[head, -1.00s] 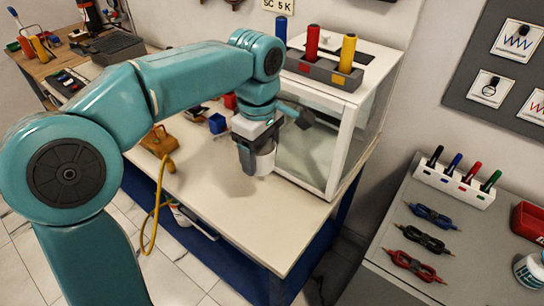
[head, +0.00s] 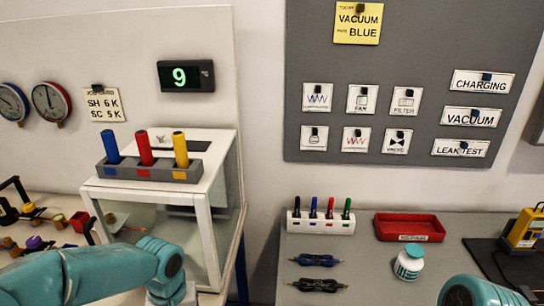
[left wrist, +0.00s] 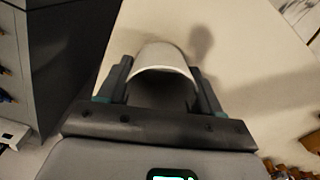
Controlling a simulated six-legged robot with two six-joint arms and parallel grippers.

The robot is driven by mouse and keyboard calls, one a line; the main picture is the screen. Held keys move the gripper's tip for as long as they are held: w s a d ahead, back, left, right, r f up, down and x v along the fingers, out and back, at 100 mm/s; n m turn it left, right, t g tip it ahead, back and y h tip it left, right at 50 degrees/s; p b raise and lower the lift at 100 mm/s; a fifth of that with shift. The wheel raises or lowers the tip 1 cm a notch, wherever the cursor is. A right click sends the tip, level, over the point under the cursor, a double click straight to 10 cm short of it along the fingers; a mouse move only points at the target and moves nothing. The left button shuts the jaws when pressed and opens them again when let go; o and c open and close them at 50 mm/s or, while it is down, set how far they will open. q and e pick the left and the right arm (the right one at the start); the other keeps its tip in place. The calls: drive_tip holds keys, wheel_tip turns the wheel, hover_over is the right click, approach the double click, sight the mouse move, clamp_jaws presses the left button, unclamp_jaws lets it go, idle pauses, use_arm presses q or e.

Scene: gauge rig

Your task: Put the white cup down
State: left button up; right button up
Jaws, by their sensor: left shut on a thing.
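The white cup (left wrist: 165,54) shows in the left wrist view between the two dark fingers of my left gripper (left wrist: 162,72). The gripper is shut on it. The cup's rim faces the wrist camera and its inside is dark. A pale surface lies beyond it, with a dark shadow beside the cup; I cannot tell whether the cup touches that surface. In the head view my left arm reaches in at the lower left, and the cup and left fingers do not show. Part of my right arm shows at the lower right, its gripper out of frame.
A white-framed glass case (head: 196,235) carries a rack (head: 150,170) of blue, red and yellow cylinders. The grey bench on the right holds a marker holder (head: 320,222), a red tray (head: 409,228), a white-and-green jar (head: 409,263) and cable bundles (head: 316,260).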

use_arm(q)
drive_tip(key=m, duration=0.1)
drive_tip(key=w+m, duration=0.1)
drive_tip(key=m, duration=0.1)
drive_tip(key=shift+w+d, duration=0.1)
drive_tip(key=shift+d, duration=0.1)
